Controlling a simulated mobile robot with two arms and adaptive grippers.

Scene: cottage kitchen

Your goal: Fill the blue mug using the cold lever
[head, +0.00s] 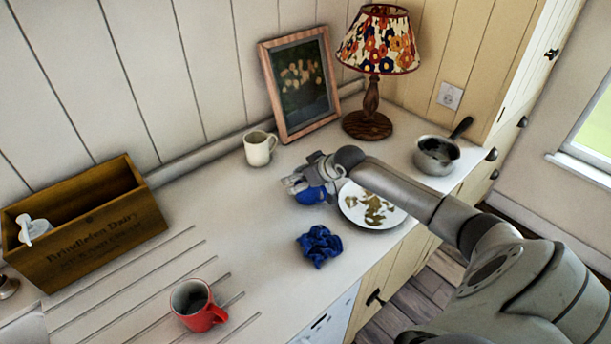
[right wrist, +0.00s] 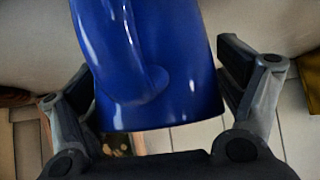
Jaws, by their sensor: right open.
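The blue mug (head: 311,196) stands on the white counter, partly covered by my right gripper (head: 303,182) in the head view. In the right wrist view the mug (right wrist: 165,65) fills the space between the two fingers of my right gripper (right wrist: 158,75), its handle towards the camera. The fingers are apart, one on each side, with a visible gap at the right finger. The left finger looks close to the mug's side; I cannot tell if it touches. No cold lever can be made out in either view. My left gripper is not in view.
A plate with food scraps (head: 352,214) sits right beside the mug, and a crumpled blue cloth (head: 319,246) in front. A cream mug (head: 259,149), picture frame (head: 285,125), lamp (head: 368,122) and saucepan (head: 437,156) stand behind. A red mug (head: 197,306) and wooden crate (head: 100,235) are left.

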